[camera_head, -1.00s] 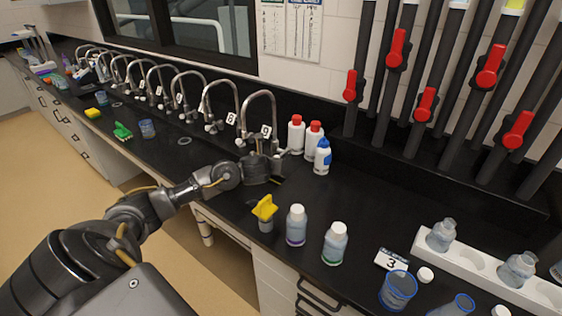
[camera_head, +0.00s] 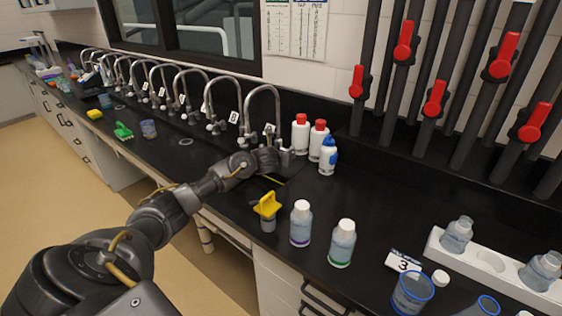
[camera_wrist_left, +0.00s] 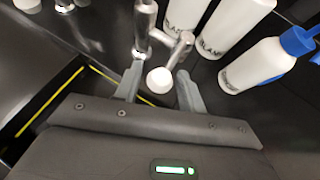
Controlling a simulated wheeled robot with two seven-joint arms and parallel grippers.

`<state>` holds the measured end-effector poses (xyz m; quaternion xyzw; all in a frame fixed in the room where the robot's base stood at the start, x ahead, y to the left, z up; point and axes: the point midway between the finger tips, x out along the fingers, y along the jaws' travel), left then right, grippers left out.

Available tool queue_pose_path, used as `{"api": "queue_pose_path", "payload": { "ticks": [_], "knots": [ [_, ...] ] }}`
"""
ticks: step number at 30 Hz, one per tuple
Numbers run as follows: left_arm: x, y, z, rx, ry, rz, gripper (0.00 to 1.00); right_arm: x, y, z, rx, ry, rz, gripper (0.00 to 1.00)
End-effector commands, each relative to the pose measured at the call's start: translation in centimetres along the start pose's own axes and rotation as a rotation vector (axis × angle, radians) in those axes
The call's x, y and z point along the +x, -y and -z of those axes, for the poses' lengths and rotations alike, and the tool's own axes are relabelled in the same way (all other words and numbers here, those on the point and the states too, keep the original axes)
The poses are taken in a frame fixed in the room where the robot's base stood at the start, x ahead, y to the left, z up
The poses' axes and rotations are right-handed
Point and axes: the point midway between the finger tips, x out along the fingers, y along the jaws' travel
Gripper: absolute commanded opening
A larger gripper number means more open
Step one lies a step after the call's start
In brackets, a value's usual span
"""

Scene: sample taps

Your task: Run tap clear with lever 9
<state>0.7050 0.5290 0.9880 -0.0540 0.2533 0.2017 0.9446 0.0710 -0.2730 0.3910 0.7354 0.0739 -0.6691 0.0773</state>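The nearest tap (camera_head: 262,92) in the row is a chrome gooseneck with a small white number tag (camera_head: 269,129), apparently a 9. My left gripper (camera_head: 282,157) is at the foot of this tap. In the left wrist view, the tap's lever (camera_wrist_left: 180,48) ends in a white round knob (camera_wrist_left: 158,80). My left gripper (camera_wrist_left: 160,90) is open, with one finger on each side of the knob; there are visible gaps, and I cannot tell any contact. The spout's outlet is hidden in the wrist view, and I cannot make out any water. My right gripper is not in view.
Two white bottles with red caps (camera_head: 300,134) and a white bottle with a blue top (camera_head: 328,156) stand just right of the tap. A yellow-topped item (camera_head: 267,205) and two white-capped bottles (camera_head: 301,223) stand nearer. Red-handled pipes (camera_head: 434,98) rise at right.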

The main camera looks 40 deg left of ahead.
Motion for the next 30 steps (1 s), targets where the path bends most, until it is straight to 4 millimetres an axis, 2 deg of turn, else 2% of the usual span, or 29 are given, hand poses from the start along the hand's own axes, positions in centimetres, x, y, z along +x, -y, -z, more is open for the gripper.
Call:
{"api": "queue_pose_path", "payload": {
  "ticks": [12, 30],
  "knots": [
    [0.1, 0.3, 0.0, 0.000, 0.000, 0.001, 0.40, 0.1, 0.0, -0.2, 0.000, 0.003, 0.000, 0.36],
    [0.1, 5.7, 0.0, -0.001, 0.001, 0.002, 0.40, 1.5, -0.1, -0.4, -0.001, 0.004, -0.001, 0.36]
  ]
}}
